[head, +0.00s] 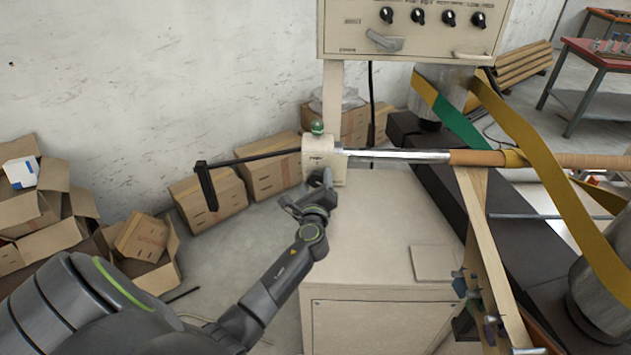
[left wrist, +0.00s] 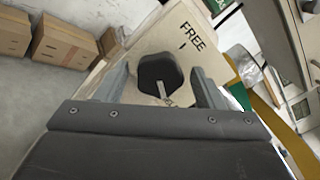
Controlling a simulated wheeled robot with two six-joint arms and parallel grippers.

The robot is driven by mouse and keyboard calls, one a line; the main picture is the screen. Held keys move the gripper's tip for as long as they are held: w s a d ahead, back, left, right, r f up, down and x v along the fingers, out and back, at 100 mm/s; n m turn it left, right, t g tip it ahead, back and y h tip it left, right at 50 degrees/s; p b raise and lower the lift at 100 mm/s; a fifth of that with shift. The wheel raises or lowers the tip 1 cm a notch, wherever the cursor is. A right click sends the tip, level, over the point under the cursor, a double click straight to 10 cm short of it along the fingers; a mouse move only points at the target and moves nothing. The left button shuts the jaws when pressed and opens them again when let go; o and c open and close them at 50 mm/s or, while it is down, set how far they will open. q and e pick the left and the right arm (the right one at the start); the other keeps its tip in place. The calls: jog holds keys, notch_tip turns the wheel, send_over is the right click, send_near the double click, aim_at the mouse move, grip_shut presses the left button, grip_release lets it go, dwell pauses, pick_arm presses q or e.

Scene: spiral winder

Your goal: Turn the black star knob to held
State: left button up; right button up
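The black star knob (left wrist: 158,72) sits on a cream panel in the left wrist view. The word FREE (left wrist: 192,38) is printed above and to its right, with a short tick. The knob's white pointer line points down, away from FREE, toward partly hidden lettering at its lower edge. My left gripper (left wrist: 162,84) is open, with one finger on each side of the knob and a visible gap on both sides. In the head view, my left gripper (head: 308,197) is at the cream housing (head: 326,149) below the green-topped knob and largely hides the black knob. My right gripper is not in view.
A black crank handle (head: 206,186) extends left from the housing. A shiny shaft with a brown tube (head: 478,158) runs right, with a yellow strip (head: 540,160) crossing it. A control box (head: 412,30) hangs above. Cardboard boxes (head: 212,197) stand by the wall.

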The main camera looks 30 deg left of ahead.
pick_arm(q)
jog(key=c, duration=1)
jog(key=shift+o, duration=0.2)
jog(key=shift+f+n+b, duration=0.15)
jog(key=shift+n+b, duration=0.15)
jog(key=shift+b, duration=0.2)
jog(key=o, duration=1)
jog(key=shift+c, duration=0.2)
